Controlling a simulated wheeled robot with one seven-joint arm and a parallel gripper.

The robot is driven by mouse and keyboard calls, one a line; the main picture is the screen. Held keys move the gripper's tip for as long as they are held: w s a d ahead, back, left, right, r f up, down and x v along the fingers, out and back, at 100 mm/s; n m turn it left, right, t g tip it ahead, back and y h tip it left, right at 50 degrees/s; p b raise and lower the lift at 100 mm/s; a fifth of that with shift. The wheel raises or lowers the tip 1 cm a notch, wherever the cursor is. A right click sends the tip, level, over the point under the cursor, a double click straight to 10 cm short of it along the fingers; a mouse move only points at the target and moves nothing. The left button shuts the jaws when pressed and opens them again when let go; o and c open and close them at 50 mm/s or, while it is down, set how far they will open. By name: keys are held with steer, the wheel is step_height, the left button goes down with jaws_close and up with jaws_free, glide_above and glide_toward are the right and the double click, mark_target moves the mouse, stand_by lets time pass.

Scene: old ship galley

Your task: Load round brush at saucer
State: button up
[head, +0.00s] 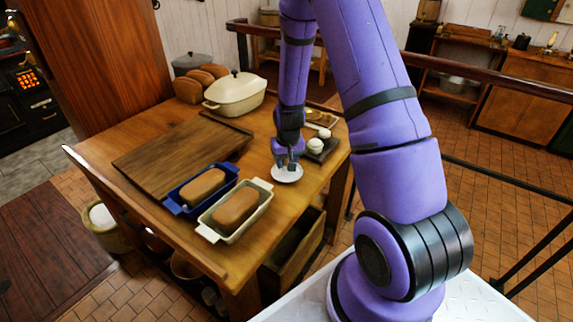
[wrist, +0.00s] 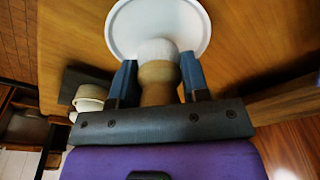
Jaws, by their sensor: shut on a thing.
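In the wrist view my gripper (wrist: 157,82) is shut on the tan handle of the round brush (wrist: 157,72). The brush's pale bristle end points at the white saucer (wrist: 124,28) and overlaps it in the picture. I cannot tell whether the bristles touch the saucer. In the head view the saucer (head: 287,174) lies on the wooden table, near its right edge. My gripper (head: 287,162) is right above it, pointing down, and largely hides the brush.
A dark tray (head: 325,155) with small pale items stands just right of the saucer. A cream loaf dish (head: 267,190) and a blue loaf dish (head: 173,200) stand to the left. A cutting board (head: 170,160) and a lidded cream pot (head: 236,92) are further off.

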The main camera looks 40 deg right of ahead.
steer(key=shift+r, duration=2.55)
